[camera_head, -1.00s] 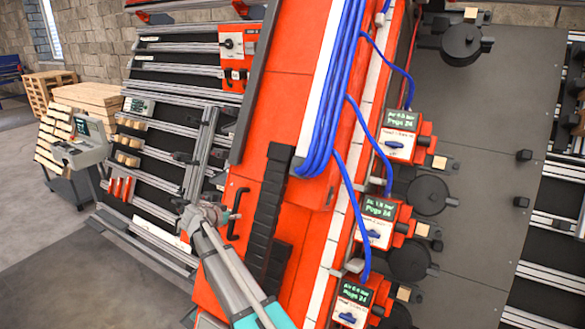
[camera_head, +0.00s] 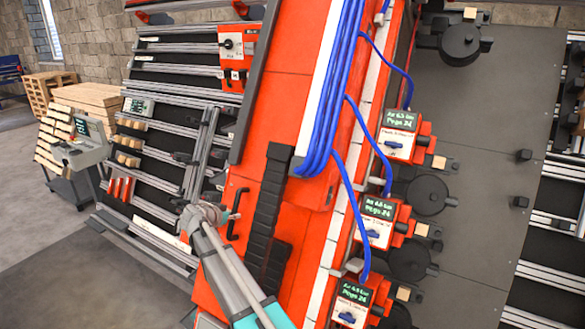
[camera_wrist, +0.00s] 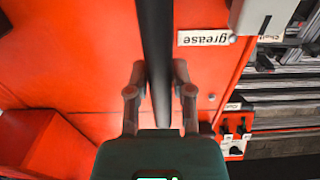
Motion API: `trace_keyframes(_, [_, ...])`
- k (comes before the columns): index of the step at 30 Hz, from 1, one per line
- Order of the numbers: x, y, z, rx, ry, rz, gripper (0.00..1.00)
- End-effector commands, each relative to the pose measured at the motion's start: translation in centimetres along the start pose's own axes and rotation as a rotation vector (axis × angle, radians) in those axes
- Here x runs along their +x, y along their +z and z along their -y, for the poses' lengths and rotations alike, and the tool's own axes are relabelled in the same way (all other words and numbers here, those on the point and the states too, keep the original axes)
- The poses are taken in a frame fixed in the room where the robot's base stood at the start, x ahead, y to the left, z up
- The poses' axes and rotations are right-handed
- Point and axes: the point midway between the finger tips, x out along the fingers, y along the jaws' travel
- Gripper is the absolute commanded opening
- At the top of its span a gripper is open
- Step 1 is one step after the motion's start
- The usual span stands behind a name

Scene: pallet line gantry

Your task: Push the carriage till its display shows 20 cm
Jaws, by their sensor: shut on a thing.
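The big red carriage (camera_head: 285,65) fills the middle of the head view, leaning across a frame of metal rails. A dark upright handle (camera_head: 236,212) stands on its red face. My gripper (camera_head: 226,214) is at this handle. In the wrist view, the two fingers of my gripper (camera_wrist: 159,75) stand on either side of a dark bar (camera_wrist: 155,30), shut on it. Red panel lies behind. A small display (camera_head: 138,106) is on the rails at left; its figures are too small to read, and I cannot tell whether it is the carriage's.
Several red units with green screens (camera_head: 380,208) line the carriage's right side; "Pegs 24" seems to show on them. Blue hoses (camera_head: 330,110) run down to them. A grey console (camera_head: 80,150) and wooden pallets (camera_head: 88,98) stand at left. Grey floor (camera_head: 75,250) is open at lower left.

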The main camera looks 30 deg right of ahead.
Motion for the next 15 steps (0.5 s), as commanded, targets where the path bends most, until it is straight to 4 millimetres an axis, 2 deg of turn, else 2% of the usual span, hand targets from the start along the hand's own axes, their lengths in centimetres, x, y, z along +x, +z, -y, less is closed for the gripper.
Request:
trace_keyframes(1, [0.0,-0.1,0.8,-0.001,-0.010,-0.003,0.00])
trace_keyframes(15, [0.0,-0.3,2.9,-0.004,-0.014,-0.008,0.00])
